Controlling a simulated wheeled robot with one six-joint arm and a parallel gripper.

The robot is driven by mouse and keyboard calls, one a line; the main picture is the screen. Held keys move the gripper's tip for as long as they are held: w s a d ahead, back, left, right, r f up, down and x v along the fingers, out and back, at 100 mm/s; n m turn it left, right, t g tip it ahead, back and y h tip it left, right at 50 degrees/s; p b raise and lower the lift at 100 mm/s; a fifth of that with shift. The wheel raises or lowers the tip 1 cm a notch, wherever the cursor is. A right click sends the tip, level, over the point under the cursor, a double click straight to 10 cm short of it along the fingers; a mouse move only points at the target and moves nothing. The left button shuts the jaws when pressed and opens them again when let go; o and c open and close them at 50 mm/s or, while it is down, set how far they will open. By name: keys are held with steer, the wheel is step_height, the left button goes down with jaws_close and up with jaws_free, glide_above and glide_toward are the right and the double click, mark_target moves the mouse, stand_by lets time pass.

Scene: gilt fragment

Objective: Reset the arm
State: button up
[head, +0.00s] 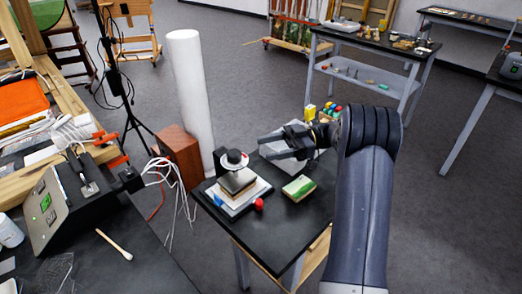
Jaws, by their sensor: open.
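My gripper (272,147) is at the end of my dark grey arm, which rises from the lower right and bends over the small black table (310,222). The gripper points left, above the table, with its dark fingers apart and nothing visible between them. Below and left of it, a stack of flat boards and blocks (238,182) stands on a white sheet, with a round white piece on top. Part of a pale box or tray (301,133) is hidden behind the gripper.
A green-topped block (299,187) and a small red ball (259,204) lie on the small table. A white roll (190,95) and a wooden box (178,155) stand behind it. A cluttered workbench (160,262) is at left.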

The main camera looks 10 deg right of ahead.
mark_target(234, 155)
stand_by(0.3)
steer(key=a, duration=0.3)
steer(key=s+a+p, duration=0.1)
steer(key=a, duration=0.7)
steer(key=shift+s, duration=0.3)
steer(key=shift+d+m+t, duration=0.2)
steer(key=shift+m+t, duration=0.1)
steer(key=shift+t, duration=0.2)
steer(key=shift+g, duration=0.3)
